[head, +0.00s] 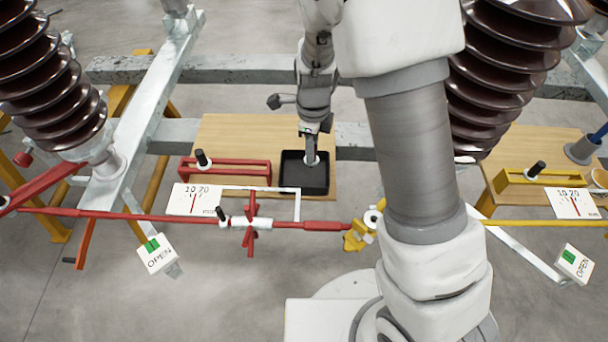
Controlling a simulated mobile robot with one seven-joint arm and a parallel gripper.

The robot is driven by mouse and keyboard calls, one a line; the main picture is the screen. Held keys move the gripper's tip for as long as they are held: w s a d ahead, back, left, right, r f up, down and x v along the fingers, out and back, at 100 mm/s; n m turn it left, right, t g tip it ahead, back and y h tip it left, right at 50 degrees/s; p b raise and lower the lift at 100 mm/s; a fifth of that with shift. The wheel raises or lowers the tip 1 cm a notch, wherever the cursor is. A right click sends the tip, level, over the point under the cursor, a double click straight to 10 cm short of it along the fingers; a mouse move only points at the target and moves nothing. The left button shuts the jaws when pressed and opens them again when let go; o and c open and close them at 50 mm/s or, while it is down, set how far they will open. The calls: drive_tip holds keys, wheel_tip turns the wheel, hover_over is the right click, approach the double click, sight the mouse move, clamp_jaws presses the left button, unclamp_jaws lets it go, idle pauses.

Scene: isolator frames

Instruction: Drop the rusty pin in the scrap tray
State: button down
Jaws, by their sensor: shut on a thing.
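The scrap tray, a black square open tray (303,182), sits on a wooden board in the middle of the head view. My gripper (311,160) points down over the far part of this tray. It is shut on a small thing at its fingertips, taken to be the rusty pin. The pin is too small and too much covered by the fingers to make out its colour or shape. I cannot tell the exact height of the fingertips above the tray floor.
A red rack (226,172) with a black-topped peg stands left of the tray. A red rod (120,215) and a white scale plate (193,199) lie in front. A yellow rack (540,178) is at right. Brown ribbed insulators (52,85) flank the scene. My arm blocks the right middle.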

drive_tip(key=c, duration=0.6)
unclamp_jaws()
wheel_tip(320, 180, up, 18)
drive_tip(key=p, duration=0.3)
drive_tip(key=shift+f, duration=0.25)
drive_tip(key=shift+r, duration=0.1)
drive_tip(key=s+d+r+n+t, duration=0.2)
drive_tip(key=s+d+r+n, duration=0.4)
drive_tip(key=s+n, duration=0.3)
drive_tip(key=s+d+r+n+t+p, duration=0.1)
drive_tip(key=s+d+r+n+t, duration=0.2)
drive_tip(key=s+d+r+n, duration=0.3)
drive_tip(key=s+n, duration=0.3)
drive_tip(key=n, duration=0.3)
drive_tip(key=shift+s+d+r+t, duration=0.25)
drive_tip(key=shift+s+r+t, duration=0.05)
drive_tip(key=shift+s, duration=0.05)
